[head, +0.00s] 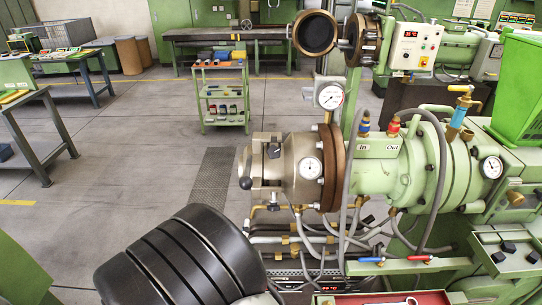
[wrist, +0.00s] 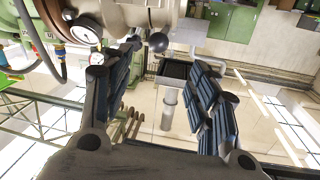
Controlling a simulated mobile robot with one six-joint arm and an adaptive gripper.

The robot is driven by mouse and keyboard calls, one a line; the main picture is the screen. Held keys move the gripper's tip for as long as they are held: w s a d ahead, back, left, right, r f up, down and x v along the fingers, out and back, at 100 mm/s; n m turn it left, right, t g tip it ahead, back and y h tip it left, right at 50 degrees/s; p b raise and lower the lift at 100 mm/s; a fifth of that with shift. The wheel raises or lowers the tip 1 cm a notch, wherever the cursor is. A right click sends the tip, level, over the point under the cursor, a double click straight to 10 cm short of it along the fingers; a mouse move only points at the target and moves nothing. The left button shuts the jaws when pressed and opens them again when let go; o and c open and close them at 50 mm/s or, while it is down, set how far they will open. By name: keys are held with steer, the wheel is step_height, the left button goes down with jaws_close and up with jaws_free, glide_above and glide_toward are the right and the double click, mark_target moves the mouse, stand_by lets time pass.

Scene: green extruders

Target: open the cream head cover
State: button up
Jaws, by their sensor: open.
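The cream head cover (head: 301,168) sits at the end of the green extruder barrel, against a brown ring, and looks shut. It carries a round dial gauge and, at its left end, a black ball knob (head: 245,183). In the wrist view the cream head (wrist: 135,14) is cut off by the top edge, with the ball knob (wrist: 157,42) just below it. My gripper (wrist: 167,62) has its two dark, ridged fingers wide apart with nothing between them. The left finger appears near the head and knob; contact cannot be told. I cannot make out the fingers in the head view.
Hoses and pipes (head: 340,235) hang below the head. A second round head (head: 315,34) stands open above it. A control box (head: 415,46) is at upper right. A green trolley (head: 224,100) and workbenches stand behind.

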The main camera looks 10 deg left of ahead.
mark_target(244, 188)
steer(key=w, duration=0.5)
steer(key=w+b, duration=0.1)
steer(key=w, duration=0.5)
steer(key=w+a, duration=0.1)
steer(key=w, duration=0.5)
steer(key=shift+r, duration=0.1)
steer(key=shift+c, duration=0.5)
jaws_close()
